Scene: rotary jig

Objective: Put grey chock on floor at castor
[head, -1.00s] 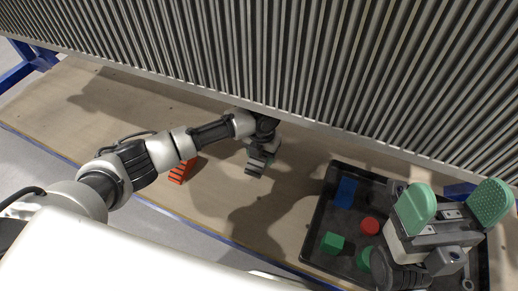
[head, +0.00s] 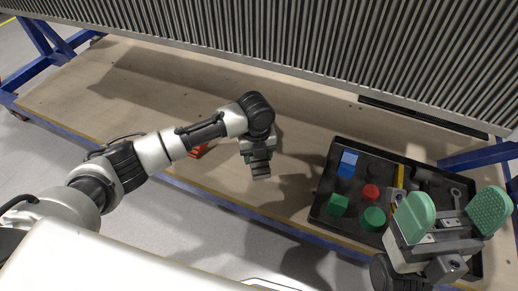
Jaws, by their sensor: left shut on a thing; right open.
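My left gripper (head: 257,155) is shut on the grey chock (head: 261,169), a dark grey ribbed block. It holds it over the wooden board, right of the orange chock; I cannot tell how high. The gripper and wrist cover part of the chock. A castor (head: 19,114) shows small and dark under the blue frame's foot at the far left edge, over the grey floor (head: 60,185). My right gripper (head: 461,216) is open and empty, its two green pads wide apart above the black tray's right side.
An orange ribbed chock (head: 198,151) lies on the wooden board (head: 140,95), partly behind my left arm. The black tray (head: 316,213) holds a blue block (head: 347,163), red disc (head: 371,191) and green pieces (head: 338,204). A ribbed grey panel (head: 250,35) spans the back.

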